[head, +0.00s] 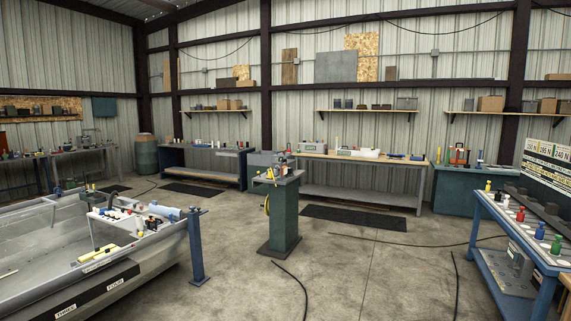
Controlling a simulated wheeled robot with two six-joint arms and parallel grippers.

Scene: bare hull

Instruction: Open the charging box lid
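I cannot tell for sure which thing is the charging box. A small grey box (262,159) sits on top of a dark green pedestal (285,213) in the middle of the floor, with small yellow and dark items beside it and a yellow coil (267,204) on the pedestal's left side. A teal box (104,107) also hangs on the back left wall. Both are too small to tell how a lid stands. Neither of my grippers is in view.
A grey boat hull (105,280) with a blue post (196,245) fills the lower left. A blue table (520,225) with coloured bottles stands at right. Workbenches (365,157) line the back wall. Dark cables (400,244) lie on the open concrete floor around the pedestal.

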